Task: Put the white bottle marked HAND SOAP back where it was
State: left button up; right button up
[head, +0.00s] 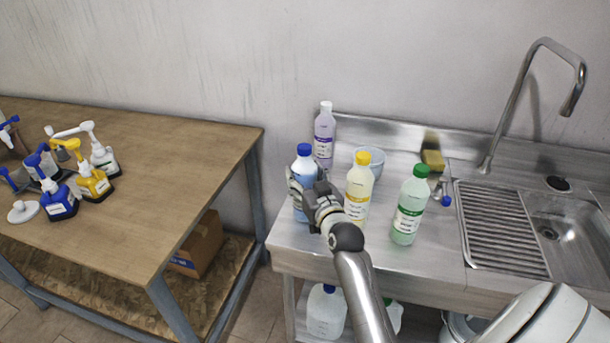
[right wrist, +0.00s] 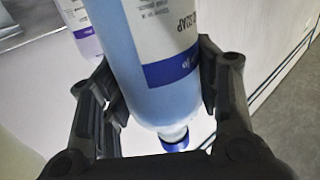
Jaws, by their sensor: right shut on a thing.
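The soap bottle (head: 305,164) has a light blue body, a dark blue cap and a white label. It stands upright near the left end of the steel sink counter (head: 292,258). My right gripper (head: 308,194) is shut around its body. In the right wrist view the bottle (right wrist: 160,85) fills the middle, with "SOAP" legible on its label and a finger on each side. I cannot tell whether its base touches the counter. My left gripper is not in view.
A purple bottle (head: 324,138) stands behind it. A yellow bottle (head: 359,182) and a green bottle (head: 410,207) stand to the right. A bowl (head: 372,158) is behind the yellow one. A wooden table (head: 170,165) with several pump bottles is at left, across a gap.

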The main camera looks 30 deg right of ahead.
jog(key=o, duration=1.3)
jog(key=shift+f, duration=0.1)
jog(key=shift+o, duration=0.2)
jog(key=b+v, duration=0.1)
jog(key=v, duration=1.1)
jog(key=shift+r+b, duration=0.25)
jog(key=shift+b, duration=0.1)
